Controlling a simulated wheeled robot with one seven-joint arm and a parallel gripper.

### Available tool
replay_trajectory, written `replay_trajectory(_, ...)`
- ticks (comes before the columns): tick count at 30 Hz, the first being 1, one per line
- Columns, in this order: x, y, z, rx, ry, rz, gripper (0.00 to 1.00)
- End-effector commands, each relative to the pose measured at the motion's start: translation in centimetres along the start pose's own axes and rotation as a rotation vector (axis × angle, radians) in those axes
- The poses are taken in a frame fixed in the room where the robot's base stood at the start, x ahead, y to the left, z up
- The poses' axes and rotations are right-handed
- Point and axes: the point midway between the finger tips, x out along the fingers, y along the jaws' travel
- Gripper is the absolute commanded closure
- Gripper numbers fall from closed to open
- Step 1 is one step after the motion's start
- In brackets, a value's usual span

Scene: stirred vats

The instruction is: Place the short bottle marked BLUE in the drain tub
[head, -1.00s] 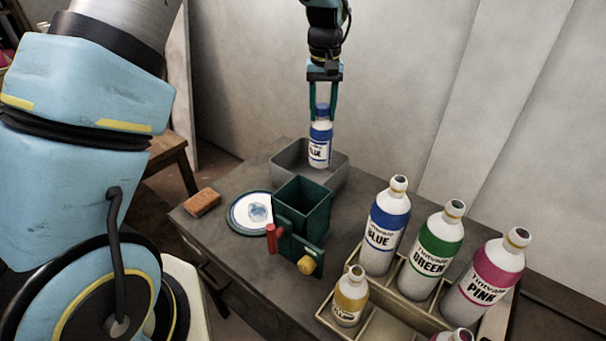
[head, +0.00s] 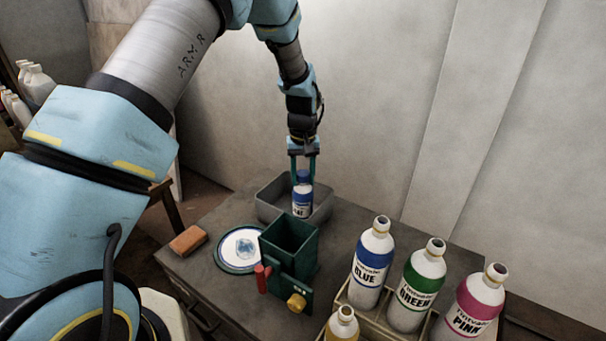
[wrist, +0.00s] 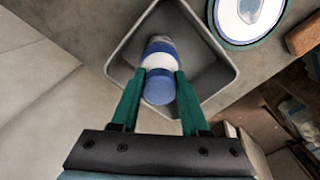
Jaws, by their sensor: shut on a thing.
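The short bottle with a blue band and blue cap (head: 302,203) is held upright in my gripper (head: 304,172). In the wrist view the bottle (wrist: 159,65) sits between the two green fingers (wrist: 158,92), which are shut on it. The grey drain tub (head: 268,205) stands at the back of the table. In the head view the bottle is inside the tub's outline, with its lower end at or below the rim level. The tub (wrist: 222,98) surrounds the bottle in the wrist view. I cannot tell whether the bottle touches the tub floor.
A dark green square vat (head: 289,243) with a red handle and yellow knob stands in front of the tub. A round white plate (head: 240,247) and an orange-brown block (head: 188,240) lie left. Tall BLUE (head: 370,267), GREEN (head: 417,285) and PINK (head: 474,303) bottles stand in a crate at right.

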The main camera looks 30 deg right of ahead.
Motion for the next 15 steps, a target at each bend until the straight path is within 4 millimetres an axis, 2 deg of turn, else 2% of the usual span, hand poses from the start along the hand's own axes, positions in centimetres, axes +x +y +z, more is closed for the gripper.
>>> replay_trajectory(7, 0.29, 0.02, -0.04, 0.0, 0.001, 0.0, 1.0)
replay_trajectory(8, 0.28, 0.01, -0.01, 0.0, 0.0, 0.0, 0.53)
replay_trajectory(15, 0.22, 0.01, 0.0, 0.0, 0.0, 0.0, 0.26)
